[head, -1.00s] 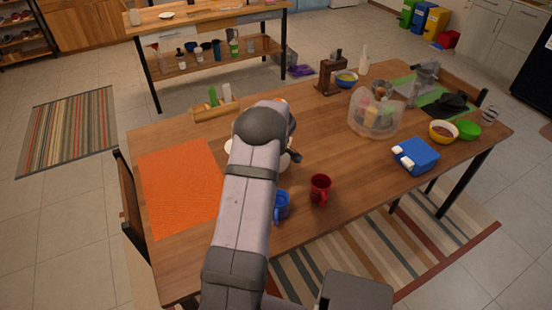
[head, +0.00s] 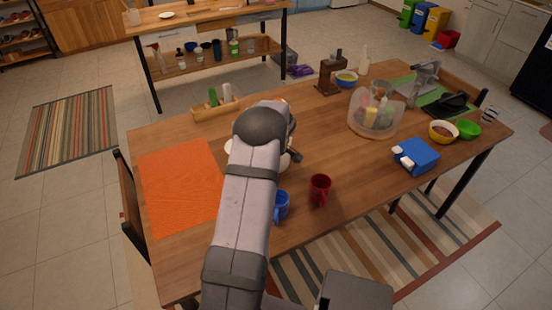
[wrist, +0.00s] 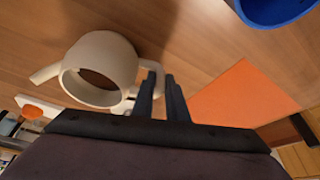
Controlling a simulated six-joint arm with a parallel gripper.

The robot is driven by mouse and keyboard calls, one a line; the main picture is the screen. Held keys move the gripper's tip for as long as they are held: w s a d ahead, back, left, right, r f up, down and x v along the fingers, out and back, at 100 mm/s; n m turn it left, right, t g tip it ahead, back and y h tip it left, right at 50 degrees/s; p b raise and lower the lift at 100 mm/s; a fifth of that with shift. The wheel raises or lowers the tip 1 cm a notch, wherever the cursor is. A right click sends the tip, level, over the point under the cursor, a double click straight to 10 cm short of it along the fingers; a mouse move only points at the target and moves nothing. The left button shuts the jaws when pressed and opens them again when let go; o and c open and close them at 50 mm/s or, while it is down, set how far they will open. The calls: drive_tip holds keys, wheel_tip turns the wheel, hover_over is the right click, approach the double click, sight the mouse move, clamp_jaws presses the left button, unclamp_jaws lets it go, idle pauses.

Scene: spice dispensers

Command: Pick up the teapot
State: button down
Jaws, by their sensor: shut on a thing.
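The teapot (wrist: 100,62) is cream-coloured, with its round opening facing the wrist camera and its spout pointing left. My gripper (wrist: 161,82) is at the handle side of the teapot and shut on its handle. In the head view the teapot (head: 285,161) is mostly hidden behind my arm, with only pale edges showing on either side. I cannot tell whether the teapot is clear of the table.
A blue mug (head: 281,204) and a red mug (head: 320,188) stand near the front edge. An orange mat (head: 180,185) lies at left. A wooden holder (head: 217,112) stands behind. A clear container (head: 374,115) and a blue box (head: 415,155) are at right.

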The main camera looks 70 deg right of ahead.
drive_tip(key=shift+d+r, duration=0.1)
drive_tip(key=shift+r, duration=0.2)
idle(0.4)
drive_tip(key=shift+r, duration=0.35)
drive_tip(key=shift+r+b, duration=1.05)
drive_tip(key=shift+r, duration=3.3)
drive_tip(key=shift+w+r, duration=0.1)
